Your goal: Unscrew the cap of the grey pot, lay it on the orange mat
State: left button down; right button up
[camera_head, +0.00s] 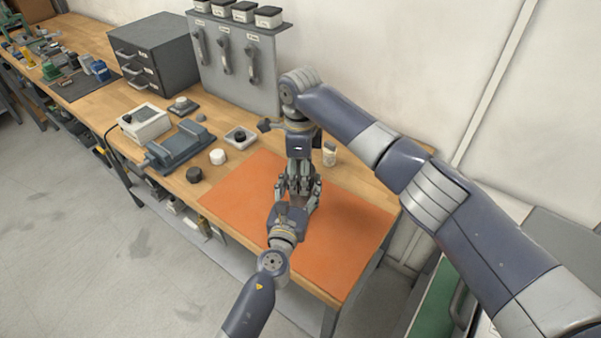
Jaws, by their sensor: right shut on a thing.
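The orange mat (235,195) lies on the near right end of the wooden bench. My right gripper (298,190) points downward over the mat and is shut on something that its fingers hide. My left gripper (311,198) reaches in from the near side, and its fingers meet the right gripper's at the same spot. Whether the left one is open or shut does not show. I cannot make out the grey pot or its cap; the crowded fingers cover that spot.
A black round piece (194,175) and a white one (218,156) stand left of the mat. Behind them are a blue-grey vise (178,145) and a small tray (240,137). A small pale jar (329,156) stands right of my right wrist. The mat's left and front parts are clear.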

jog(key=shift+n, duration=0.9)
jog(key=o, duration=1.2)
jog(key=shift+d, duration=0.1)
